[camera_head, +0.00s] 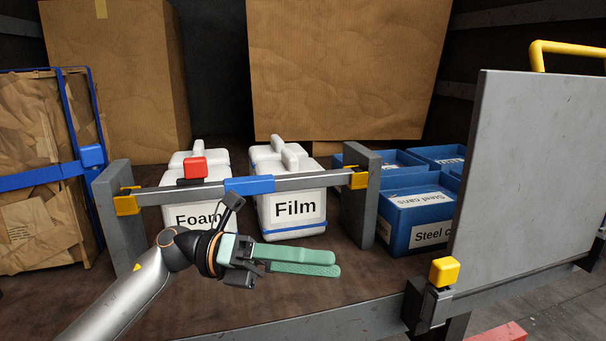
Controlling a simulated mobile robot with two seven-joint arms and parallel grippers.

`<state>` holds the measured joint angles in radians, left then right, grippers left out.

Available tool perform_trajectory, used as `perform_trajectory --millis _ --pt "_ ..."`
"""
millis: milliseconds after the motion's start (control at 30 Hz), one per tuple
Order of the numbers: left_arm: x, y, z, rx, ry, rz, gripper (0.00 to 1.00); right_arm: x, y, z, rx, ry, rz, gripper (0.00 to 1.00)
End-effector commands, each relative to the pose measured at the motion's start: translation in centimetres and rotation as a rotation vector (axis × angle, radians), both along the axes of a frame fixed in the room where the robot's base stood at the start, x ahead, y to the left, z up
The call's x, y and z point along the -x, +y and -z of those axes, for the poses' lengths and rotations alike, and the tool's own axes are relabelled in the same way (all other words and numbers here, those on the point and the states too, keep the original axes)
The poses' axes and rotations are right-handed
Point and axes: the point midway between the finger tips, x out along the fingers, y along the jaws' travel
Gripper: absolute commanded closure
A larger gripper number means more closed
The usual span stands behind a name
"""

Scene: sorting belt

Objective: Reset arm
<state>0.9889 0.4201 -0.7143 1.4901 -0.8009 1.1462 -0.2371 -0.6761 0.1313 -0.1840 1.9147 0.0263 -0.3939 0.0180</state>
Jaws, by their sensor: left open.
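My left arm comes in from the lower left. Its gripper (337,264) has green fingers that point right, slightly apart, with nothing visible between them. It is in front of the grey crossbar (310,181) and appears over the brown floor of the platform. Behind the bar stand a white container labelled "Foam" (180,219), partly hidden by the bar and my wrist, and a white container labelled "Film" (295,209). My right gripper is not in view.
The bar has grey end posts (358,198), yellow clips and a red block (195,168). Blue bins labelled "Steel cans" (421,214) stand right of it. A grey panel (532,170) rises at the right. Large cardboard boxes (345,65) stand behind; a blue-framed cage (45,180) holds crumpled cardboard at left.

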Motion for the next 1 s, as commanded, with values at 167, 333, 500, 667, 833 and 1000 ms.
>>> perform_trajectory --millis 167,333,500,667,833,1000 --pt "-1.5 0.1 2.1 0.271 0.371 -0.133 0.18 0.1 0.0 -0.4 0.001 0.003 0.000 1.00" --pt "-3.9 2.2 6.0 0.490 0.744 -0.301 0.18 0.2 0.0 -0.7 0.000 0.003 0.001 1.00" --pt "-5.4 5.7 12.9 0.670 1.136 -0.500 0.18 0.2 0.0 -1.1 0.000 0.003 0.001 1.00" --pt "-4.5 9.6 21.7 0.805 1.513 -0.716 0.18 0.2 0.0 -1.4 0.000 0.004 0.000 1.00" --pt "0.4 13.6 32.2 0.913 1.913 -0.971 0.18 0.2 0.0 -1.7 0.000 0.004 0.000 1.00" --pt "8.2 16.5 40.8 0.974 2.257 -1.218 0.18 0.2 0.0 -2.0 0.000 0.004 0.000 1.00"
